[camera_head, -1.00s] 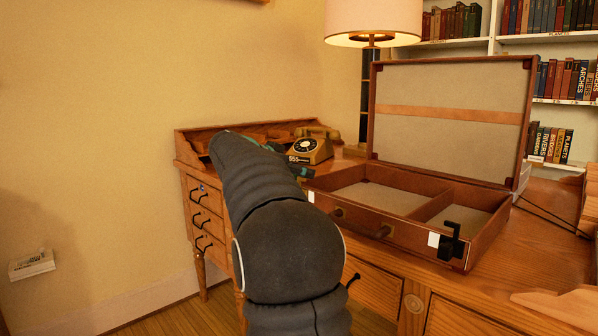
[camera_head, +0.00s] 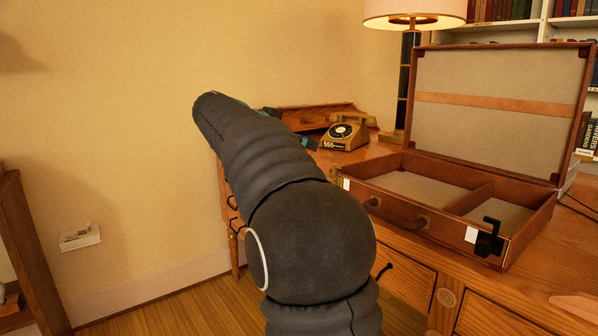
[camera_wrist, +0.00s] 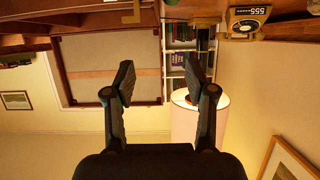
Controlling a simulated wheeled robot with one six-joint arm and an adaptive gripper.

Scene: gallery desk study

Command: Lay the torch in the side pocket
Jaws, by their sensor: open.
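An open brown suitcase (camera_head: 446,228) lies on the desk at the right of the head view. A divider splits it into a large left compartment (camera_head: 415,190) and a smaller right compartment (camera_head: 500,215); both look empty. Its raised lid also shows upside down in the wrist view (camera_wrist: 112,80). My gripper (camera_wrist: 160,74) is open, with nothing between its fingers. In the head view my arm largely hides it, left of the suitcase.
A yellow telephone (camera_head: 345,133) and a lamp (camera_head: 414,12) stand behind and left of the suitcase. A wooden tray (camera_head: 335,108) is at the desk's back left. Bare floor (camera_head: 165,300) lies left of the desk.

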